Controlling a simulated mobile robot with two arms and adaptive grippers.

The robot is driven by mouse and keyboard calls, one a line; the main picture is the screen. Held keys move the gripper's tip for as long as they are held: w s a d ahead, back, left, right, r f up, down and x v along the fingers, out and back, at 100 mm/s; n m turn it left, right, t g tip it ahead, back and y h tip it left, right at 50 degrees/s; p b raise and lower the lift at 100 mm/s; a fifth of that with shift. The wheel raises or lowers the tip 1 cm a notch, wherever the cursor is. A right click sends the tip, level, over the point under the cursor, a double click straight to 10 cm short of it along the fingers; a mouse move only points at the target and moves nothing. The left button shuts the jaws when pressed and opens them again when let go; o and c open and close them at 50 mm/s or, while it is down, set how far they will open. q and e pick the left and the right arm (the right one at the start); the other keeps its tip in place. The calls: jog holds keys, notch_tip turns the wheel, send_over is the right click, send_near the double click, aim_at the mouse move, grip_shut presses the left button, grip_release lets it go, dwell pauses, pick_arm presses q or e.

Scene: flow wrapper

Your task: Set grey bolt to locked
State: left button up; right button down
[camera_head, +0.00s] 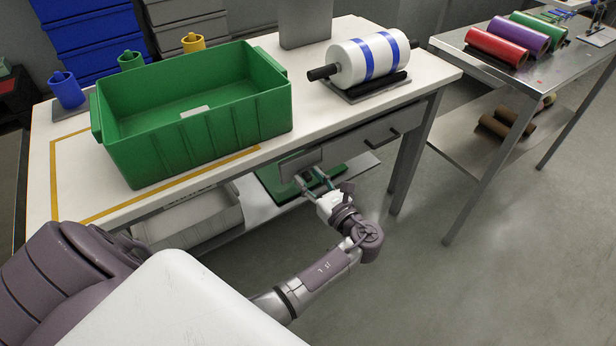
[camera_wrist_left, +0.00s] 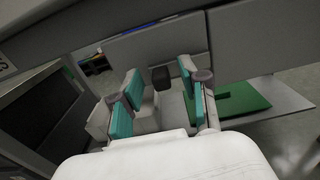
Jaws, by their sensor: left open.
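My left gripper (camera_head: 311,180) is at the front edge of the white table, just below and in front of a grey plate (camera_head: 300,162) under the tabletop. Its teal-padded fingers are open. In the left wrist view, a small dark block (camera_wrist_left: 161,77) shows between the open fingers (camera_wrist_left: 160,88), in front of a grey panel (camera_wrist_left: 150,48). The block may be the knob of the grey bolt, but the bolt's shape and position are not clear. I see no contact between fingers and block. My right gripper is not in view.
A green bin (camera_head: 200,135) stands on the white table (camera_head: 345,120), beside a blue-striped film roll (camera_head: 368,60). A drawer (camera_head: 365,142) with a dark handle is right of the grey plate. A green board (camera_head: 270,180) lies on the lower shelf.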

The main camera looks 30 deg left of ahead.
pick_arm(q)
grip_shut()
